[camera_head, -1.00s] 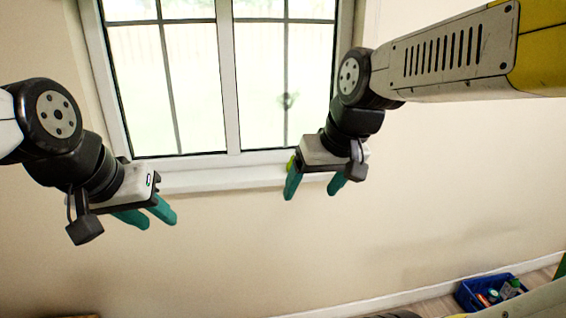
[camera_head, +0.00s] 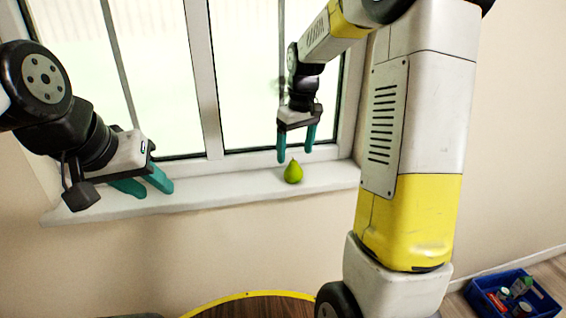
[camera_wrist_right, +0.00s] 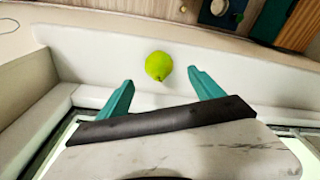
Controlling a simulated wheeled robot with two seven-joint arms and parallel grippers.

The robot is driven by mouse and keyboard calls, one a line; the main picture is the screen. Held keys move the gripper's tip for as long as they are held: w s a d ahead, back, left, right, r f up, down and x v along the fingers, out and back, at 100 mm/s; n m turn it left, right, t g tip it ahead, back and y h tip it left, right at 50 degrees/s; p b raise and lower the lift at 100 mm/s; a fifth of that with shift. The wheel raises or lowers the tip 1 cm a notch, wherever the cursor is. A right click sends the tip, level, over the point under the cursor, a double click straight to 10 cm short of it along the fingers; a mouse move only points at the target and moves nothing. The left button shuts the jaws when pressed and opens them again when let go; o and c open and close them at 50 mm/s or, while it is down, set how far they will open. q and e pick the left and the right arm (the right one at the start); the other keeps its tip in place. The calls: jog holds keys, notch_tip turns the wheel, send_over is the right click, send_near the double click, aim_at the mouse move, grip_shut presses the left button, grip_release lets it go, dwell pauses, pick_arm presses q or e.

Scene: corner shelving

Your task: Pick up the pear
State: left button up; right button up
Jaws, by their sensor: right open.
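The green pear (camera_head: 293,172) stands upright on the white windowsill (camera_head: 225,187), toward the sill's right part. My right gripper (camera_head: 295,154) is open and empty, its fingers pointing down just above the pear in the head view. In the right wrist view the pear (camera_wrist_right: 158,66) shows beyond the two spread fingertips (camera_wrist_right: 160,78), in line with the gap between them, and I see no contact. My left gripper (camera_head: 154,191) is at the left, its fingers apart and empty, in front of the sill's left part.
The window (camera_head: 235,80) rises behind the sill. A blue crate (camera_head: 513,300) with several items stands on the floor at the lower right. A round wooden top with a yellow rim (camera_head: 250,296) is at the bottom. The sill between the grippers is clear.

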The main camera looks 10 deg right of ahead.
aim_at(295, 162)
jog(key=f, duration=0.7)
jog(key=shift+w, duration=0.4)
jog(key=shift+r, duration=0.1)
jog(key=c, duration=1.5)
